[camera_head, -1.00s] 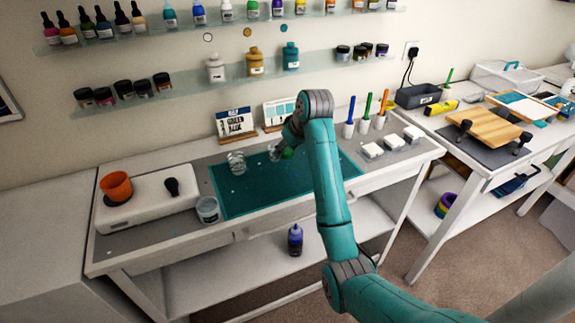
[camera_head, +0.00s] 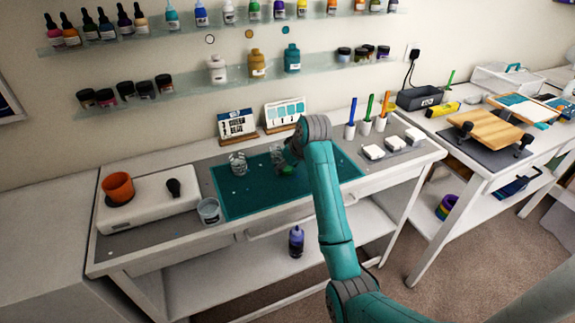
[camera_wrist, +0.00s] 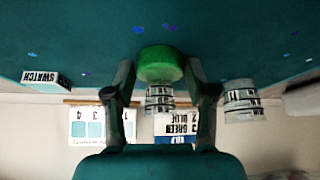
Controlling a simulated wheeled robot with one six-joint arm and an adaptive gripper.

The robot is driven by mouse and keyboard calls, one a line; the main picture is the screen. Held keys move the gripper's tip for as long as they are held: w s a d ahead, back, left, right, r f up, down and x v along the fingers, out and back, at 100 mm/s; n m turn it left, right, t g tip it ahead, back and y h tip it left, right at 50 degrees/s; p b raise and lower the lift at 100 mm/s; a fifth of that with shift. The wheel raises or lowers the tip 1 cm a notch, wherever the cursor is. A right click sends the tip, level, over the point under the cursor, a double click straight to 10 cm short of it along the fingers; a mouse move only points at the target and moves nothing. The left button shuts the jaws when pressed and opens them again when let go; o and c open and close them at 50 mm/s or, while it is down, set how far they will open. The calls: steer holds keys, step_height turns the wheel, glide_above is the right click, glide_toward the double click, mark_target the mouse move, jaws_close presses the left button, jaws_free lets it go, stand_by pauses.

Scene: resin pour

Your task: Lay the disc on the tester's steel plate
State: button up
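The green disc (camera_head: 287,168) is low over the teal mat (camera_head: 235,200) on the workbench. In the wrist view the disc (camera_wrist: 160,64) sits between my two fingertips, which reach its left and right edges. My gripper (camera_wrist: 160,72) is shut on it. In the head view my gripper (camera_head: 287,163) is partly hidden behind my own arm. Whether a small gap lies under the disc cannot be told.
Clear cups (camera_head: 238,163) (camera_head: 277,154) stand at the mat's back, another cup (camera_head: 209,211) at its left. Display cards (camera_head: 236,124) (camera_head: 284,112) stand behind. A white unit (camera_head: 150,212) bears an orange cup (camera_head: 117,187). White blocks (camera_head: 373,152) sit right. The front mat is clear.

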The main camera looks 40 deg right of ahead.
steer(key=shift+o, duration=0.8)
